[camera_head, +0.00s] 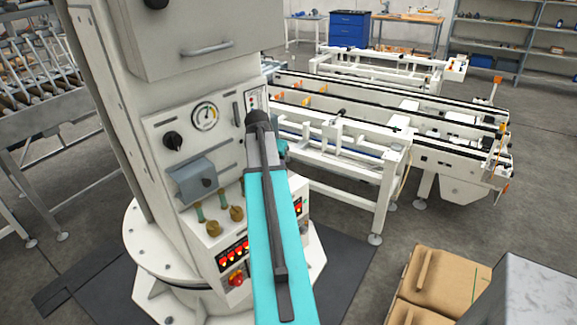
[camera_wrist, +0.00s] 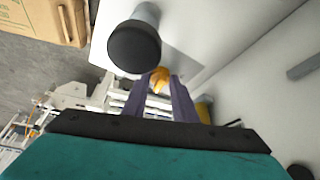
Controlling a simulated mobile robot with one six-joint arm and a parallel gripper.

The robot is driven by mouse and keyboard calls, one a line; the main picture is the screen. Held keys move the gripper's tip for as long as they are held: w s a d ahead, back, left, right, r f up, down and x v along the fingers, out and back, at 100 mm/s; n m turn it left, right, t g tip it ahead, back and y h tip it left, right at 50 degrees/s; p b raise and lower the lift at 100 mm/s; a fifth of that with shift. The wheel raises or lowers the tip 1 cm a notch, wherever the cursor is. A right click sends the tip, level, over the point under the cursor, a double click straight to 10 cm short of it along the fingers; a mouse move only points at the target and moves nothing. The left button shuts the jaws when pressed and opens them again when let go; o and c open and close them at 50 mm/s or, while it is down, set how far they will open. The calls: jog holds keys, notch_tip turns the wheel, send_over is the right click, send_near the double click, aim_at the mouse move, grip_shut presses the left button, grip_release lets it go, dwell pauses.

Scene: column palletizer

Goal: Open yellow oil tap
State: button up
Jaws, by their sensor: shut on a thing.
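In the wrist view, my gripper (camera_wrist: 163,88) has its two dark purple-grey fingers close together on a small yellow piece, the yellow oil tap (camera_wrist: 158,76). The tap shows at the fingertips, against the white machine face; most of it is hidden by the fingers. In the head view, my turquoise arm reaches to the right part of the white column's control panel (camera_head: 222,160). It hides my fingers and the yellow tap there.
A large black round knob (camera_wrist: 134,46) on a grey stem stands close to my fingertips. The panel carries a gauge (camera_head: 205,116), a grey-blue box (camera_head: 192,181), two brass-coloured taps (camera_head: 236,213) and a red button (camera_head: 236,279). Cardboard boxes (camera_head: 447,278) lie at lower right.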

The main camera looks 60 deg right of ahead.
jog(key=shift+w+a+f+m+g, duration=0.2)
jog(key=shift+a+m+g, duration=0.15)
jog(key=shift+m, duration=0.55)
jog(key=o, duration=1)
jog(key=shift+r, duration=0.1)
jog(key=shift+o, duration=0.2)
jog(key=shift+d, duration=0.15)
jog(key=shift+s, duration=0.1)
jog(key=shift+r, duration=0.15)
jog(key=b+v, duration=0.3)
jog(key=v, duration=1.1)
